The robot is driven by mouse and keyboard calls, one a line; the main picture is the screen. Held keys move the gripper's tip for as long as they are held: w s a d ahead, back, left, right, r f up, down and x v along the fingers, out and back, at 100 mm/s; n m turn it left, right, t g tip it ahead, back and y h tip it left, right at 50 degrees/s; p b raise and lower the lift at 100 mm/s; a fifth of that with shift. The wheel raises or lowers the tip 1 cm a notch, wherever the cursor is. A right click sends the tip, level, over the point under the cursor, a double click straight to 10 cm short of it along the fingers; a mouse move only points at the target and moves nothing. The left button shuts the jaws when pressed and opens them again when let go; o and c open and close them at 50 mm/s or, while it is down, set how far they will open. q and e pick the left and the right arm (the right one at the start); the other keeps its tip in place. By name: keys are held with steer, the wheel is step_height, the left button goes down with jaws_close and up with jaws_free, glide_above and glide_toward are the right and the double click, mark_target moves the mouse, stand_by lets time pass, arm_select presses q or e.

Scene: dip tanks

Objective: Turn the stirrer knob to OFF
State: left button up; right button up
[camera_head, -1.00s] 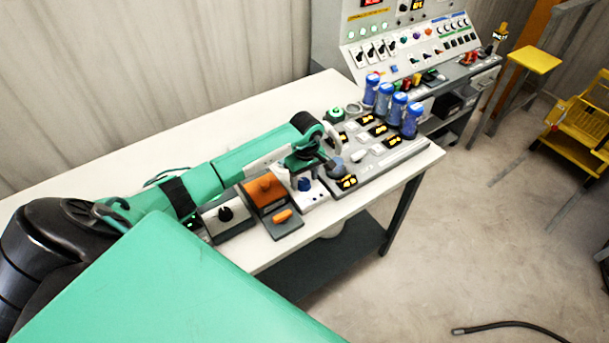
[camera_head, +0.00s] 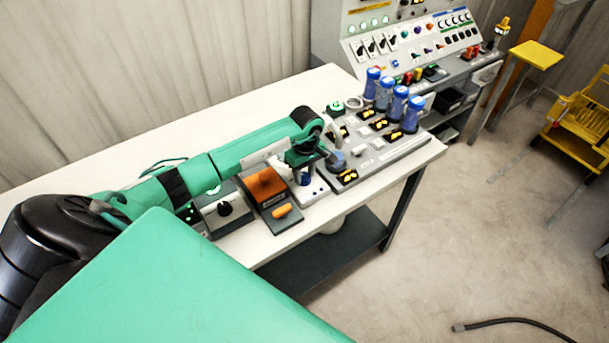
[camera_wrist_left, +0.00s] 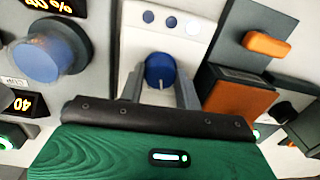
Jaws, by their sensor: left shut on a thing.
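A blue round knob (camera_wrist_left: 160,71) with a pale pointer line sits on a white box (camera_wrist_left: 133,45) in the left wrist view. The pointer line aims toward my gripper's palm. In the head view the knob (camera_head: 304,177) shows partly below my left gripper (camera_head: 305,168), on the white box (camera_head: 316,190). My left gripper (camera_wrist_left: 162,88) has a finger on each side of the knob and is shut on it. The marks on the box are round dots; no OFF lettering is readable. My right gripper is not in view.
An orange-topped box (camera_head: 266,187) with an orange lever and a grey box with a black knob (camera_head: 225,208) stand to the left. A grey panel (camera_head: 390,155) with blue-capped bottles (camera_head: 411,115) and lit displays lies to the right. A larger blue knob (camera_wrist_left: 47,55) is close beside the gripper.

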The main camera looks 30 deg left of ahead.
mark_target(305, 174)
arm_select(q)
steer(key=shift+f+n+b, duration=0.2)
steer(key=shift+n+b, duration=0.7)
steer(key=shift+b, duration=0.9)
steer(key=shift+r+n+b, duration=0.1)
steer(key=shift+n+b, duration=0.8)
steer(key=shift+n, duration=0.2)
steer(key=shift+n+b, duration=0.35)
steer(key=shift+n, duration=0.25)
steer(key=shift+r+n, duration=0.1)
steer(key=shift+n, duration=0.2)
steer(key=o, duration=1)
steer(key=shift+c, duration=0.2)
step_height(305, 174, up, 14)
steer(key=b, duration=0.3)
steer(key=shift+w+b, duration=0.2)
steer(key=shift+b, duration=0.2)
